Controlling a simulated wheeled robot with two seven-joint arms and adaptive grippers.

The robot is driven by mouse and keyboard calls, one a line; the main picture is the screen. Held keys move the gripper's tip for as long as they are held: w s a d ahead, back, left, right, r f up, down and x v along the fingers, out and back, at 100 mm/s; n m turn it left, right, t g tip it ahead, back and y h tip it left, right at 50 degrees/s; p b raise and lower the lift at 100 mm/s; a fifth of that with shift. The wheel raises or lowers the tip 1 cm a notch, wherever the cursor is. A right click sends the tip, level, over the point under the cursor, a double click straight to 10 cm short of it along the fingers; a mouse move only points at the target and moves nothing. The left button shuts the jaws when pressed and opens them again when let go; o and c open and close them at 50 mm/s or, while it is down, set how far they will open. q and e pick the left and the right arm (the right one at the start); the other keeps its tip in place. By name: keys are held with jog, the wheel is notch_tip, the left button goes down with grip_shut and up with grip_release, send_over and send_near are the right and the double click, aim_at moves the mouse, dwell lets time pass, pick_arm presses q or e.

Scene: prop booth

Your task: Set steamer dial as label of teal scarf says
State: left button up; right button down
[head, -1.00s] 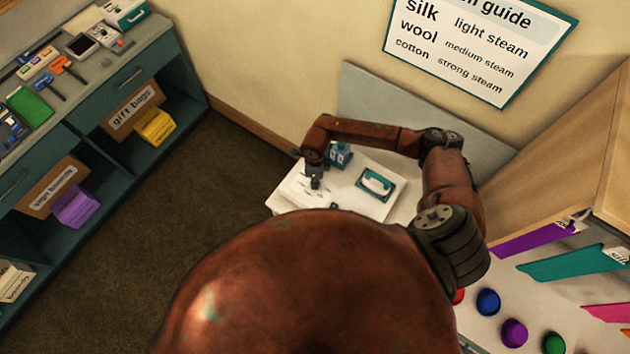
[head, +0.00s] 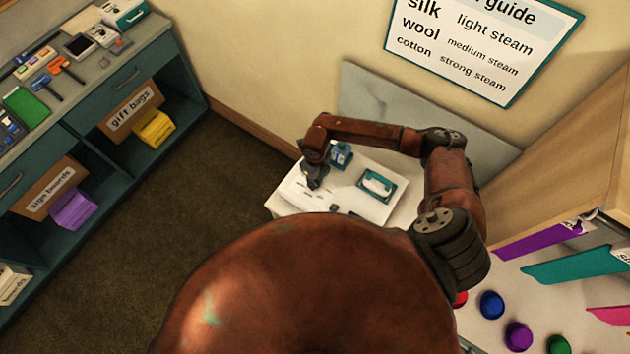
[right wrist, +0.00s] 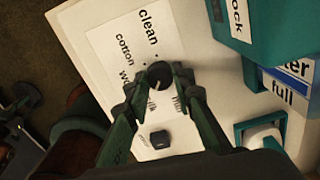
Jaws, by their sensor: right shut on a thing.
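The teal scarf (head: 575,264) hangs at the right in the head view. Its white label (head: 623,255) is cut off by the picture edge. The steamer's white panel (right wrist: 112,50) carries printed words; "clean", "cotton" and part of "wool" show in the right wrist view. The round black dial (right wrist: 159,74) sits among these words. My right gripper (right wrist: 158,82) has its fingers on both sides of the dial and is shut on it. In the head view my right gripper (head: 313,183) is over the white table. I cannot tell exactly where the dial points. My left gripper is not in view.
A square black knob (right wrist: 159,140) lies near the dial. A teal box (right wrist: 255,30) and a teal-framed tray (head: 376,186) are close to the right. The wall chart (head: 480,50) pairs silk with light, wool with medium, cotton with strong steam. A purple scarf (head: 540,240) hangs nearby.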

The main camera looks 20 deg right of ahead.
jog(key=shift+s, duration=0.1)
jog(key=c, duration=1.7)
grip_release()
jog(key=shift+o, duration=0.2)
notch_tip(320, 180, up, 12)
